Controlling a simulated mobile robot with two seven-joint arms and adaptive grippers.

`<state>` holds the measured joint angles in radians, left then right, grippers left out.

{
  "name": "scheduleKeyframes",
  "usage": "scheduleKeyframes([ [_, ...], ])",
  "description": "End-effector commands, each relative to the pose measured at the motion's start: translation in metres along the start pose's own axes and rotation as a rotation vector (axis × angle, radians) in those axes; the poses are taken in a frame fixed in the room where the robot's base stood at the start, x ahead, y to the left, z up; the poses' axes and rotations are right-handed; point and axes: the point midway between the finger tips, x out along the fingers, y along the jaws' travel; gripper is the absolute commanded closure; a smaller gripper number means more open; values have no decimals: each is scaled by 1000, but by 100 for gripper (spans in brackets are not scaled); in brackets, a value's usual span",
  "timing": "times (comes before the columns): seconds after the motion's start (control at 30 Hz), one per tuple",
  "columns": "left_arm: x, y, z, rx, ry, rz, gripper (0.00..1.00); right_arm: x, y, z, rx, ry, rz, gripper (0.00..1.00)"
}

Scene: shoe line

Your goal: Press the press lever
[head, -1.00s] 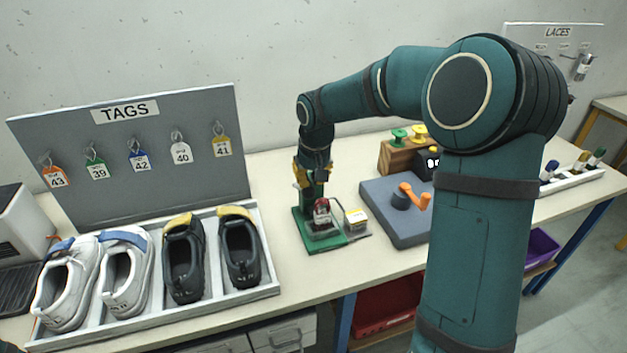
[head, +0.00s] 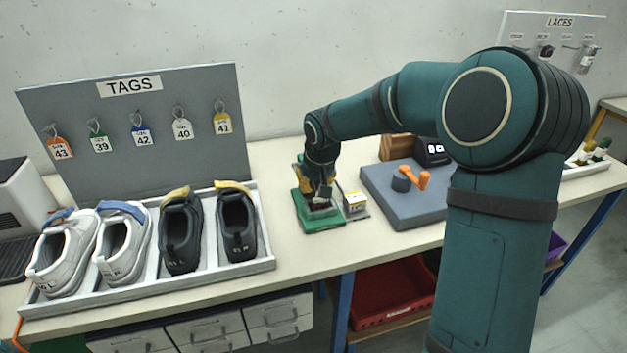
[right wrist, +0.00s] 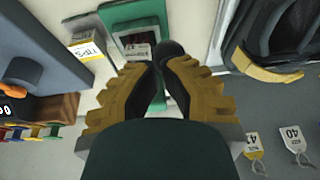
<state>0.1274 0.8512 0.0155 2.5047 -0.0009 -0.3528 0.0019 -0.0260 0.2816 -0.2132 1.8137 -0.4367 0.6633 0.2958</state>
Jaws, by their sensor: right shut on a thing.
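The press stands on the table with a green base (head: 325,223), near the front edge, to the right of the shoe tray. My right gripper (head: 319,192) is directly over the press and hides most of its upper part. In the right wrist view its yellow fingers (right wrist: 160,72) are closed together at a dark round knob (right wrist: 170,49), which looks like the end of the press lever. The green press frame (right wrist: 133,14) shows just beyond the fingertips. The rest of the lever is hidden. My left gripper is not in view.
A small box marked TIPS (head: 355,202) stands close right of the press. A grey-blue pad (head: 409,212) with an orange-handled device (head: 412,180) lies further right. The shoe tray (head: 150,295) and tags board (head: 75,120) are on the left.

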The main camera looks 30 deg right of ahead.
Motion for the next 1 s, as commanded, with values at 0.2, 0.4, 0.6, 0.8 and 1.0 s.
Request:
scheduleKeyframes([
  [0.2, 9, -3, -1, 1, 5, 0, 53, 12, 0, 8, 0, 0, 0, 100],
  [0.4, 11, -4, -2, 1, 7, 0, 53, 15, 0, 10, 0, -1, 0, 100],
  [0.6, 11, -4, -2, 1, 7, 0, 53, 15, 0, 10, 0, -1, 0, 100],
  [0.8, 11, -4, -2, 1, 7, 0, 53, 15, 0, 10, 0, -1, 0, 100],
  [1.0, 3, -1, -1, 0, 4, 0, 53, 6, 1, 6, 0, 0, 0, 100],
])
